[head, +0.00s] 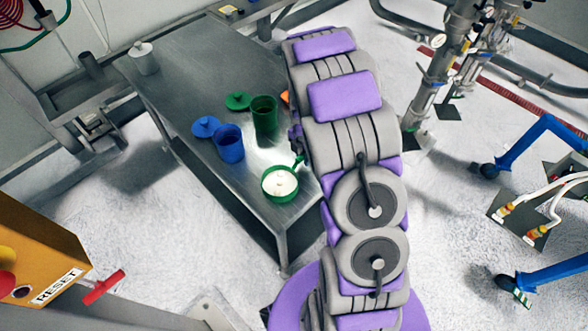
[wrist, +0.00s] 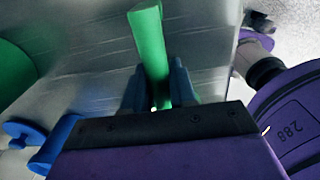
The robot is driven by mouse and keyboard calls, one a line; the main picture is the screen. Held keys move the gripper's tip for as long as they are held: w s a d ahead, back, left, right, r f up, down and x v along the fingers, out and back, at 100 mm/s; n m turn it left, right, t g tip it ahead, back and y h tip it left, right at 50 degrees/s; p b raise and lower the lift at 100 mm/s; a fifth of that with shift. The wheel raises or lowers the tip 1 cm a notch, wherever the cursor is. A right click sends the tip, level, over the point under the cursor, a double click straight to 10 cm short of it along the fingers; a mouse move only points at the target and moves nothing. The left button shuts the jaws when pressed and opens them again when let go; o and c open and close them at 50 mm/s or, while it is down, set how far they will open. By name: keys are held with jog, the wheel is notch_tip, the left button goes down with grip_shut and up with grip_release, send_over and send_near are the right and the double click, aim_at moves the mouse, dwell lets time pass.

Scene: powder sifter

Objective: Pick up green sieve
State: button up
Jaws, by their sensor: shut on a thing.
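The green sieve (head: 280,184), a round green ring with a pale inside, is at the table's near end in the head view. It looks level; I cannot tell whether it touches the table. Its handle points up and right toward my arm. In the wrist view the green handle (wrist: 149,45) runs between the two fingers of my gripper (wrist: 158,88), which is shut on it. In the head view my arm hides most of my gripper.
On the metal table (head: 185,100) stand a green cup (head: 264,114) and a blue cup (head: 229,143), near a green lid (head: 238,101) and a blue lid (head: 206,127). A grey lidded container (head: 144,58) stands at the far left corner. An orange thing (head: 285,97) is partly hidden.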

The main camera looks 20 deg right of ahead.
jog(key=shift+a, duration=0.1)
jog(key=shift+c, duration=0.7)
jog(key=shift+a, duration=0.6)
grip_shut()
jog(key=shift+d+r, duration=0.35)
jog(key=shift+r, duration=0.1)
notch_tip(320, 180, up, 3)
jog(key=shift+w+d+f+p, duration=0.1)
jog(key=shift+p, duration=0.3)
jog(key=s+d+r+p, duration=0.1)
jog(key=s, duration=1.5)
jog(key=shift+d+r, duration=0.15)
jog(key=shift+r, duration=0.05)
dwell(2.3)
